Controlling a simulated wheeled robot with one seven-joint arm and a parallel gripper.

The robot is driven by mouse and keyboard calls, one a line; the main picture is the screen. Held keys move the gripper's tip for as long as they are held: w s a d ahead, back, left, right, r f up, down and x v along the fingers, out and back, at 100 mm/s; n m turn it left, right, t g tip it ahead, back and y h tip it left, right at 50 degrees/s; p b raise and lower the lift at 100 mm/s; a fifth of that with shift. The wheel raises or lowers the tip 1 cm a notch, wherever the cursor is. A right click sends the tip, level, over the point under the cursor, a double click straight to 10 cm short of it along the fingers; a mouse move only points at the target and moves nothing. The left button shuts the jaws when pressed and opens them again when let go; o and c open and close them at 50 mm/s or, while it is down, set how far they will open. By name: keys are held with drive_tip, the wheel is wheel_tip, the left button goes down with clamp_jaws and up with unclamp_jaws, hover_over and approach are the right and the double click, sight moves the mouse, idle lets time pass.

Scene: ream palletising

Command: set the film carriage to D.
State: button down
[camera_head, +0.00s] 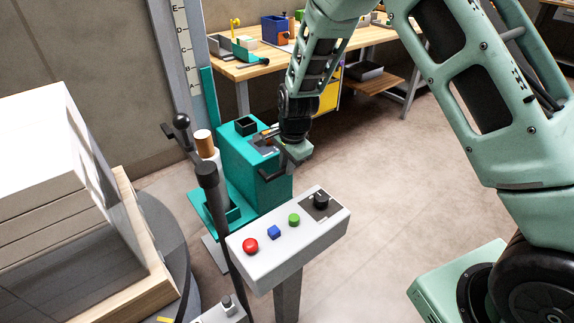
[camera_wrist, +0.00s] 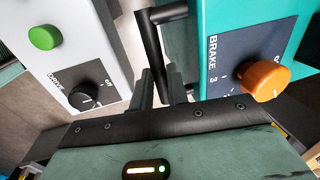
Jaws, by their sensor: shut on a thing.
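The teal film carriage (camera_head: 240,150) sits low on the grey mast (camera_head: 183,50), whose pale scale (camera_head: 184,40) has letters from A at the bottom up through D to E. A teal upright strip (camera_head: 209,95) rises from the carriage beside the scale's lower end; which letter it marks I cannot tell. My gripper (camera_head: 282,163) is at the carriage's right side, shut on its black handle (camera_wrist: 152,45). In the wrist view my gripper's fingers (camera_wrist: 160,88) close around the handle's lower part. The carriage's orange brake knob (camera_wrist: 263,80) is to the right of the fingers, beside the word BRAKE.
A grey control box (camera_head: 285,240) with red, blue and green buttons and a black DRIVE knob (camera_wrist: 83,96) stands close in front of the carriage. A wrapped load (camera_head: 55,190) on a pallet is at left. A wooden workbench (camera_head: 260,68) stands behind. Open floor lies right.

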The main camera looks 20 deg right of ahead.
wheel_tip(320, 180, up, 11)
drive_tip(key=p, duration=0.8)
drive_tip(key=c, duration=1.4)
unclamp_jaws()
drive_tip(key=shift+o, duration=0.2)
drive_tip(key=s+d+r, duration=0.1)
drive_tip(key=s+r, duration=0.2)
drive_tip(key=r, duration=1.4)
